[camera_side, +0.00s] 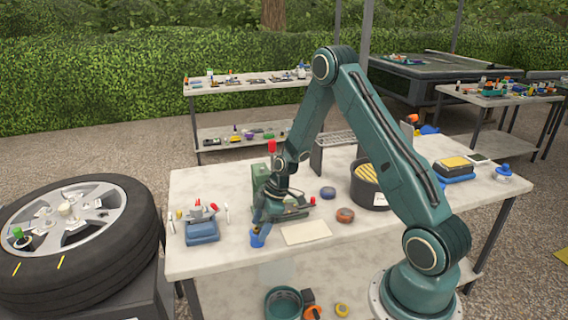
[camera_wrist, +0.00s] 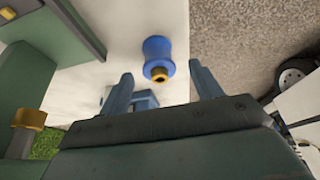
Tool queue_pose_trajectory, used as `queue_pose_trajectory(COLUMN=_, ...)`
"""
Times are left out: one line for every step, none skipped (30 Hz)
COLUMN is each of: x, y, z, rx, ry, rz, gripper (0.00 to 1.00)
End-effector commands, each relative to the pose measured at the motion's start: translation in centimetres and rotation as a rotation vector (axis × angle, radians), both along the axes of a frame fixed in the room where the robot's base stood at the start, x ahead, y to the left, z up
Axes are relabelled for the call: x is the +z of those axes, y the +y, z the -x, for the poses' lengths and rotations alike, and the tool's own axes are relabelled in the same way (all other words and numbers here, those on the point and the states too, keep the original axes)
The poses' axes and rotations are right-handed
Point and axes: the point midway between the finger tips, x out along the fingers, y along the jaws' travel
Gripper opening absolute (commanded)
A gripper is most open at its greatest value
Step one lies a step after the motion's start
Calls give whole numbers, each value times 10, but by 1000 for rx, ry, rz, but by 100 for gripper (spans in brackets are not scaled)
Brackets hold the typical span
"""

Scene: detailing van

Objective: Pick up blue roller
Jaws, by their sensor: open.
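The blue roller (camera_side: 257,239) stands at the front edge of the pale table (camera_side: 225,257), left of a cream sheet. In the wrist view the roller (camera_wrist: 158,56) is a blue spool with flared ends and a brass-coloured ring around a dark hole. My gripper (camera_side: 262,222) points down just above it in the side view. In the wrist view my gripper (camera_wrist: 161,76) is open, with one finger on each side of the roller. Clear gaps show between the fingers and the roller. In the side view the fingertips are too small to make out well.
A blue box (camera_side: 202,232) lies left of the roller, and a cream sheet (camera_side: 306,232) to its right. A green machine (camera_side: 262,180) stands close behind my gripper. An orange-brown disc (camera_side: 345,215) and a dark bucket (camera_side: 372,198) are farther right.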

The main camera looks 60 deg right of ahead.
Motion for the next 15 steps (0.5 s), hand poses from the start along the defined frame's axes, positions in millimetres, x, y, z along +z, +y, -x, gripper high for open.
queue_pose_trajectory(x=-6, y=2, z=-2, rx=1, ry=2, rz=-1, gripper=64)
queue_pose_trajectory(x=-9, y=3, z=-3, rx=1, ry=3, rz=-1, gripper=64)
queue_pose_trajectory(x=-13, y=3, z=-5, rx=1, ry=2, rz=-1, gripper=64)
queue_pose_trajectory(x=-16, y=4, z=-6, rx=1, ry=1, rz=-1, gripper=64)
queue_pose_trajectory(x=-19, y=5, z=-7, rx=2, ry=1, rz=-1, gripper=64)
queue_pose_trajectory(x=-22, y=6, z=-8, rx=2, ry=2, rz=-1, gripper=64)
queue_pose_trajectory(x=-25, y=7, z=-9, rx=2, ry=1, rz=-1, gripper=64)
queue_pose_trajectory(x=-26, y=8, z=-9, rx=2, ry=1, rz=-1, gripper=64)
queue_pose_trajectory(x=-29, y=8, z=-10, rx=1, ry=0, rz=0, gripper=64)
queue_pose_trajectory(x=-30, y=9, z=-10, rx=0, ry=1, rz=-1, gripper=64)
queue_pose_trajectory(x=-31, y=9, z=-10, rx=0, ry=1, rz=-1, gripper=64)
queue_pose_trajectory(x=-32, y=9, z=-11, rx=0, ry=1, rz=-1, gripper=64)
queue_pose_trajectory(x=-32, y=9, z=-11, rx=0, ry=0, rz=0, gripper=64)
queue_pose_trajectory(x=-33, y=9, z=-11, rx=0, ry=0, rz=0, gripper=64)
queue_pose_trajectory(x=-33, y=9, z=-11, rx=0, ry=0, rz=0, gripper=64)
